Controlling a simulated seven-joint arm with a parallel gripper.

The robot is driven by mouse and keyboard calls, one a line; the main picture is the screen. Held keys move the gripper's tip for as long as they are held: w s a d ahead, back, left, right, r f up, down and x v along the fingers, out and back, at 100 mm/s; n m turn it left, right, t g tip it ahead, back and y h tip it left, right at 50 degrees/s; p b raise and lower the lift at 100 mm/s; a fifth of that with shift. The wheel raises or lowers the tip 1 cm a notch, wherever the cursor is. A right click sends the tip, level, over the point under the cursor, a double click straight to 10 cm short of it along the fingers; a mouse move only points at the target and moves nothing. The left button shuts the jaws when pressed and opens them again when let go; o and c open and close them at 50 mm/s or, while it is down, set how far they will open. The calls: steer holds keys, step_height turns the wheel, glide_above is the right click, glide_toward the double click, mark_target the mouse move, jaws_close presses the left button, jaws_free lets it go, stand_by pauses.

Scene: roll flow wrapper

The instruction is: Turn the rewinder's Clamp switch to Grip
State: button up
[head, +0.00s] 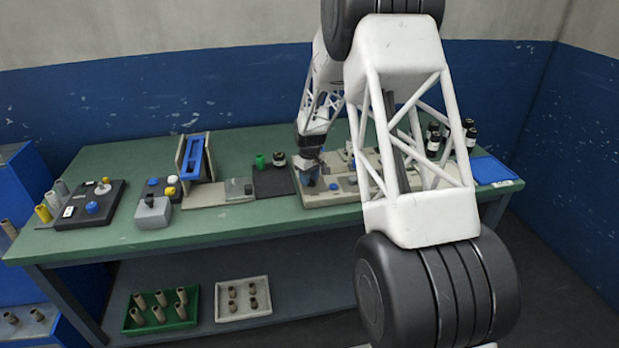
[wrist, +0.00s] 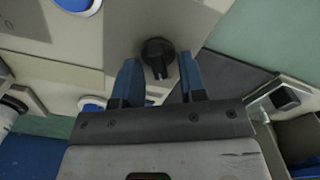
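In the wrist view a black rotary knob (wrist: 158,52) stands on a beige panel (wrist: 75,45), with its pointer ridge toward the gripper. No label by it can be read, so its setting cannot be told. My gripper (wrist: 158,72) is open, with one blue finger to each side of the knob and gaps between. I cannot tell how far down the fingers reach beside it. In the head view my gripper (head: 310,178) is low over the left part of the beige machine (head: 345,198) and hides the knob.
Blue round buttons (wrist: 92,103) sit on the panel near the fingers. A dark mat (head: 272,182) with a green cup and a dark jar lies left of the machine. Dark bottles (head: 434,140) and a blue tray (head: 490,170) are at the right. The green front table strip (head: 250,222) is clear.

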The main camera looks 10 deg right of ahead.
jaws_close()
steer(key=shift+m, duration=0.4)
steer(key=m, duration=0.5)
steer(key=shift+d, duration=0.2)
steer(key=m, duration=0.6)
steer(key=shift+d, duration=0.15)
steer(key=shift+o, duration=0.4)
jaws_free()
steer(key=shift+r, duration=0.1)
